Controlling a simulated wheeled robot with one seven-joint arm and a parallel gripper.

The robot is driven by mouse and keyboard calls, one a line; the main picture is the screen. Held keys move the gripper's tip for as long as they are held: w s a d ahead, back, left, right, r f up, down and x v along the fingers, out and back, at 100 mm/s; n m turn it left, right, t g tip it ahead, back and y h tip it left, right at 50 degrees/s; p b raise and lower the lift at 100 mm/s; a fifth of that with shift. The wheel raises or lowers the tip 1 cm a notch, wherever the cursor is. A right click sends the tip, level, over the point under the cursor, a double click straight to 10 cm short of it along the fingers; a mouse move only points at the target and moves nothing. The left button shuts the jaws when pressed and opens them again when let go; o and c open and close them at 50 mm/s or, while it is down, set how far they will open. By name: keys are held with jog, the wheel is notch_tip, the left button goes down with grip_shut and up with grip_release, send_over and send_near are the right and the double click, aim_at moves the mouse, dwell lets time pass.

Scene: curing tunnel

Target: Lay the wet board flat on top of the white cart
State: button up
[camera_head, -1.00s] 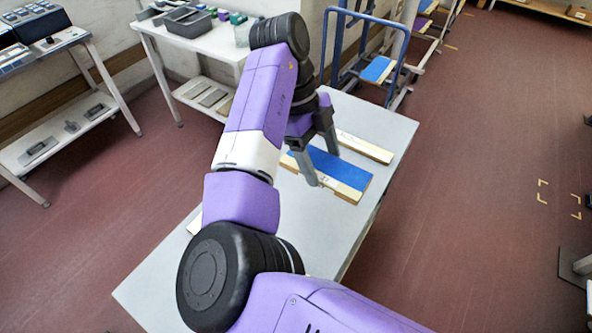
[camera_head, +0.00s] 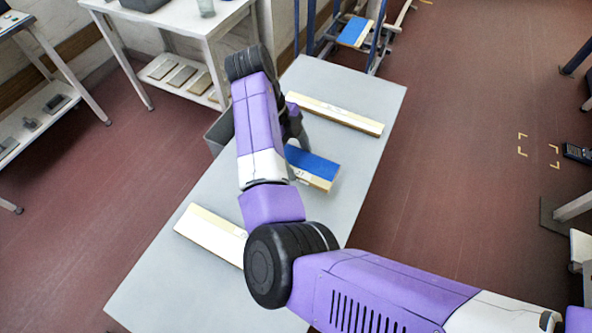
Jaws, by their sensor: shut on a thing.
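The board (camera_head: 316,163) is blue on top with a bare wood edge. It shows right of my arm, over the pale top of the cart (camera_head: 340,220). Its left part is hidden behind my arm. My gripper (camera_head: 294,135) is mostly hidden by my own wrist and is shut on the board. The board looks about level. I cannot tell whether it touches the top or hangs just above it.
Two pale wooden strips lie across the top, one beyond the board (camera_head: 340,114) and one nearer at left (camera_head: 210,234). A blue rack with another blue board (camera_head: 355,31) stands behind. A white table (camera_head: 200,22) is at upper left.

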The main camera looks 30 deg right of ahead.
aim_at(296, 170)
jog(key=shift+f+p, duration=0.3)
jog(key=shift+f, duration=2.7)
jog(key=shift+f, duration=0.15)
jog(key=o, duration=1.4)
jog(key=shift+o, duration=0.2)
jog(key=b+v, duration=0.1)
jog(key=v, duration=1.1)
jog(key=shift+s+r, duration=0.1)
jog(key=shift+r, duration=0.15)
